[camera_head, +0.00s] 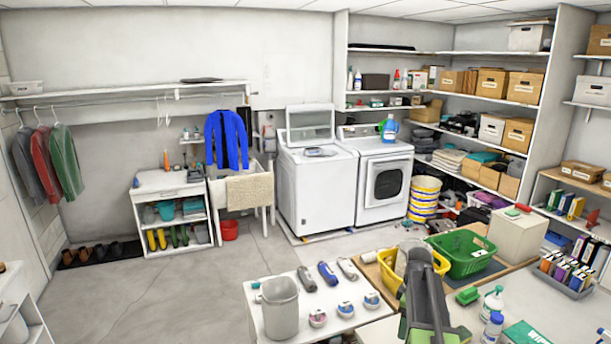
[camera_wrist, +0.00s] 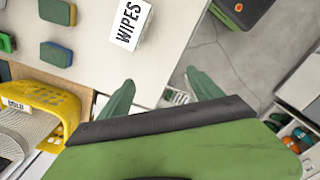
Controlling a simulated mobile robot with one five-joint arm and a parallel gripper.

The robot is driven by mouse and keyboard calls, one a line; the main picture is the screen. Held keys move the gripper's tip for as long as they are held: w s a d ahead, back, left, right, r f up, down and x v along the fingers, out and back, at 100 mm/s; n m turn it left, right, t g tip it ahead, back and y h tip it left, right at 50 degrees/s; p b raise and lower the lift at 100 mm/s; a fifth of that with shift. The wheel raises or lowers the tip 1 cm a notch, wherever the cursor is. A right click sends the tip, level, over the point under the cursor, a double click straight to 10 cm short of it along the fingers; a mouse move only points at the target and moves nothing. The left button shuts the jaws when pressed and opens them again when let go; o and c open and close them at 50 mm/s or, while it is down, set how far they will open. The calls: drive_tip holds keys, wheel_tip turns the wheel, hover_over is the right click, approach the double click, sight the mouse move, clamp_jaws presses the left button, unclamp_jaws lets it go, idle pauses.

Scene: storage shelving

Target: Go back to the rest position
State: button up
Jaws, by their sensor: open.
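My gripper (camera_wrist: 160,77) shows in the wrist view as two green fingers standing apart, with nothing held between them. Below the fingers are the edge of a white table top (camera_wrist: 172,62) and the grey floor beyond it. In the head view my arm, dark grey and green, rises from the bottom right in front of the work table. The fingertips cannot be made out clearly there.
In the wrist view a WIPES pack (camera_wrist: 130,22), sponges (camera_wrist: 56,54) and a yellow basket (camera_wrist: 60,98) lie close by. In the head view a green basket (camera_head: 463,254) and a grey bin (camera_head: 281,309) stand near my arm. Open floor (camera_head: 150,290) lies left.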

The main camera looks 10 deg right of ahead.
drive_tip(key=s+a+f+b, duration=0.1)
drive_tip(key=a+f+b, duration=0.15)
drive_tip(key=a, duration=0.75)
drive_tip(key=s+a+f+b, duration=0.15)
drive_tip(key=a+f, duration=0.25)
drive_tip(key=a, duration=0.7)
drive_tip(key=s+a+m+b, duration=0.1)
drive_tip(key=s+a+m, duration=0.5)
drive_tip(key=m, duration=0.3)
drive_tip(key=shift+s+a+f+b, duration=0.35)
drive_tip(key=shift+s+a+f, duration=0.05)
drive_tip(key=shift+a, duration=0.35)
